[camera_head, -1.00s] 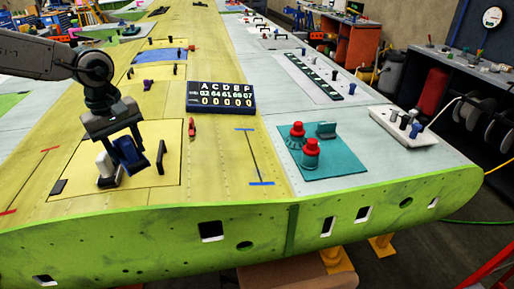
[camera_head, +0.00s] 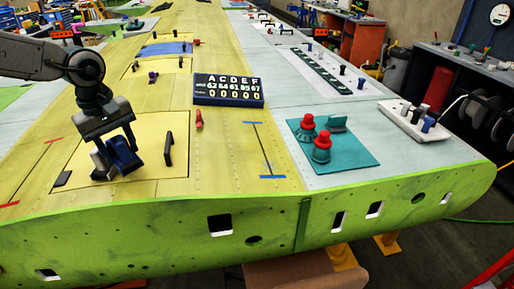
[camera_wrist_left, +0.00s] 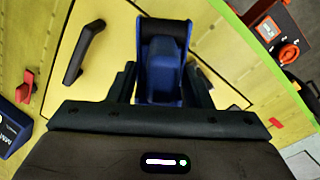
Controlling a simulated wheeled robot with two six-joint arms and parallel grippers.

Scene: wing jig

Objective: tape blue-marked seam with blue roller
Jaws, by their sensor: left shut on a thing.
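My left gripper (camera_head: 120,160) is shut on the blue roller (camera_head: 125,157), low over a pale yellow panel on the left. In the left wrist view the blue roller (camera_wrist_left: 165,65), with a dark roll at its top, sits between the dark fingers. I cannot tell whether it touches the panel. A pale shape beside it is partly hidden by the gripper. The blue-marked seam (camera_head: 263,150) is a dark line between two blue end marks, right of the gripper and clear of it. My right gripper is not in view.
A black handle (camera_head: 169,149) stands right of the roller, then a small red piece (camera_head: 199,119) and a number board (camera_head: 228,89). A teal mat (camera_head: 350,166) with red-topped items lies right of the seam. A red-marked seam (camera_head: 38,168) lies left. The green front edge (camera_head: 270,205) bounds the surface.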

